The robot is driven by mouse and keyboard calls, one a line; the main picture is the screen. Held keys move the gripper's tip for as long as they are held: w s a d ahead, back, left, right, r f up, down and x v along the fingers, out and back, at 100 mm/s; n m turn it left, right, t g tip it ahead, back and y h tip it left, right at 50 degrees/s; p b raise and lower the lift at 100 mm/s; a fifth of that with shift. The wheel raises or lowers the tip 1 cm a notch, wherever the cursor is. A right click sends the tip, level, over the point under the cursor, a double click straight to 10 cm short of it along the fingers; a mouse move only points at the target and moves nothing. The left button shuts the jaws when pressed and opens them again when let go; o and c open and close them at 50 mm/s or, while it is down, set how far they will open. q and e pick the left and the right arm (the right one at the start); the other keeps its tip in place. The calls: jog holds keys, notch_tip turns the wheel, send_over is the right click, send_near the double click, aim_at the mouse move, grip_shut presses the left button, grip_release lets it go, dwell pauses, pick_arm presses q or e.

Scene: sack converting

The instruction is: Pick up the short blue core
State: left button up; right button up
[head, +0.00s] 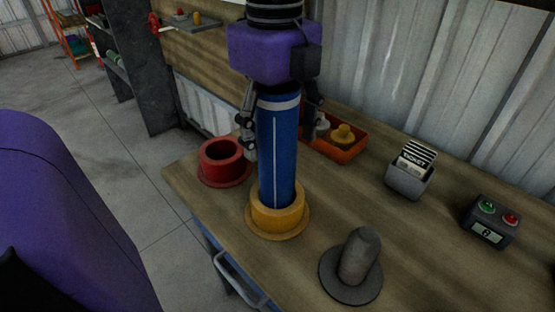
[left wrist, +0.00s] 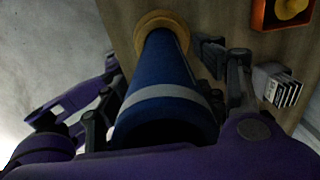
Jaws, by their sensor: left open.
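A blue core (head: 278,150) with a pale band near its top and a thin white line down its side stands upright in the yellow flanged holder (head: 277,222) on the table. My left gripper (head: 284,138) is open and points down over the core's upper part, with a finger on either side. In the left wrist view the core (left wrist: 165,75) runs between the spread fingers, its dark open top close to the camera and its far end in the yellow holder (left wrist: 168,20). Whether the fingers touch the core cannot be told. My right gripper is not in view.
A red flanged holder (head: 222,165) is left of the core. A grey post on a round base (head: 352,286) stands in front right. An orange tray (head: 338,154) with yellow parts, a ticket box (head: 408,182) and a button box (head: 488,222) stand right. Table between them is bare.

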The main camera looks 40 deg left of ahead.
pick_arm(q)
jog(key=shift+f, duration=0.25)
grip_shut()
dwell(0.4)
